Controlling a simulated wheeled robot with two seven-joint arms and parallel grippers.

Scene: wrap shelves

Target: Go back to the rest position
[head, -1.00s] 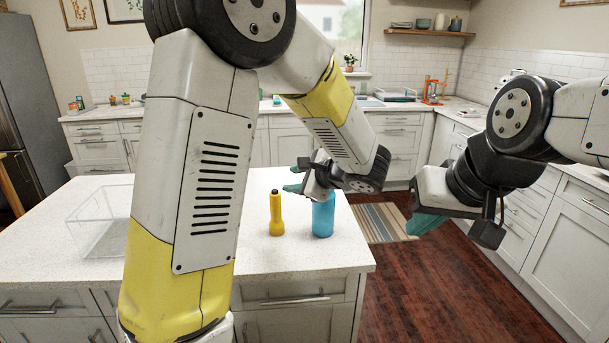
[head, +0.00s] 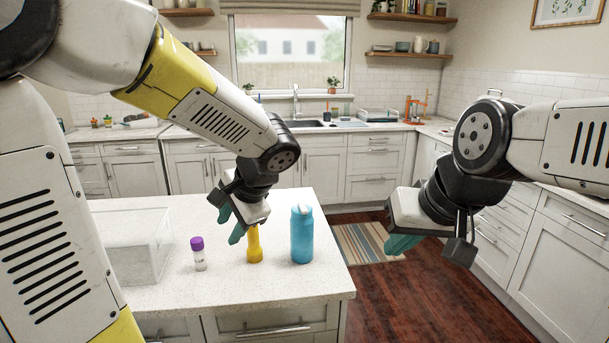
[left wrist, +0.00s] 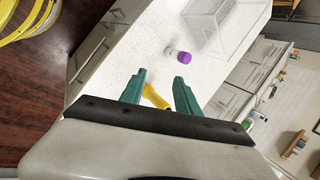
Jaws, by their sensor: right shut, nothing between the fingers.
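My left gripper (head: 230,223) is above the island counter, its two teal fingers apart and nothing held between them. In the head view it is beside the upper end of the yellow flashlight (head: 254,246), which stands upright on the counter. The left wrist view shows the flashlight (left wrist: 155,97) past the open fingers (left wrist: 159,84), partly hidden by the gripper body. My right gripper (head: 402,244) is shut and empty, over the floor to the right of the island.
On the island counter (head: 185,290) stand a blue bottle (head: 302,236), a small purple-capped vial (head: 199,256) and a clear bin (head: 120,245). A striped rug (head: 365,248) lies on the floor beyond the island. Cabinets (head: 560,240) line the right side.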

